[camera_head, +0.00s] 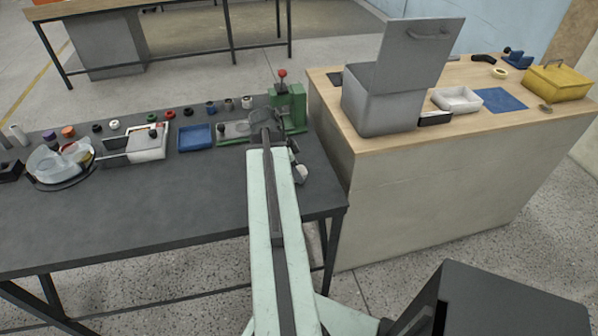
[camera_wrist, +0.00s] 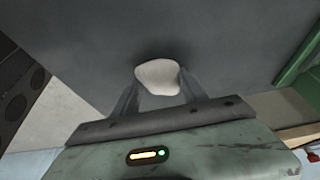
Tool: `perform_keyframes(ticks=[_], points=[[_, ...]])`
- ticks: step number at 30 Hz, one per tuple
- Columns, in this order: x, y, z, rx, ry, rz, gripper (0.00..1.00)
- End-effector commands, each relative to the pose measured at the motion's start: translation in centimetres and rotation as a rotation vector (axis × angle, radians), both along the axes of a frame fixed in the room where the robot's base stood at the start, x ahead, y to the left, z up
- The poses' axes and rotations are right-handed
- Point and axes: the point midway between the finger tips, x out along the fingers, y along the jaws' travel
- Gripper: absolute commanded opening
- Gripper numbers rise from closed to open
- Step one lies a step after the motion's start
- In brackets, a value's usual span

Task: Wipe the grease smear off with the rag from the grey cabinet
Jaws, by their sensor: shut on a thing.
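My gripper (camera_wrist: 158,88) is shut on an off-white rag (camera_wrist: 158,76), seen between its two fingers in the wrist view. In the head view the rag (camera_head: 301,174) shows as a small pale lump over the right end of the dark table (camera_head: 200,205), beside the green press. I cannot tell whether the rag touches the tabletop. The grey cabinet (camera_head: 378,112) stands on the wood-topped counter, its lid (camera_head: 418,55) raised. Its inside is hidden from here. I cannot make out the grease smear; my arm hides part of the table.
The green press (camera_head: 290,104) stands at the table's back right. A blue tray (camera_head: 196,137), a white box (camera_head: 148,142) and a round clear container (camera_head: 60,163) line the back. The table's front is clear. The counter holds a white tray (camera_head: 457,99) and a yellow box (camera_head: 557,82).

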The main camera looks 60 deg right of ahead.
Motion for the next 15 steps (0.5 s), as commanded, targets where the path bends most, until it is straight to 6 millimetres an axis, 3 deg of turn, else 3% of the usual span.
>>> perform_keyframes(ticks=[9, 15], points=[[2.5, 2.0, -0.1, 0.001, 0.001, 0.003, 0.04], [2.8, 2.3, 0.1, 0.001, -0.001, 0.000, 0.04]])
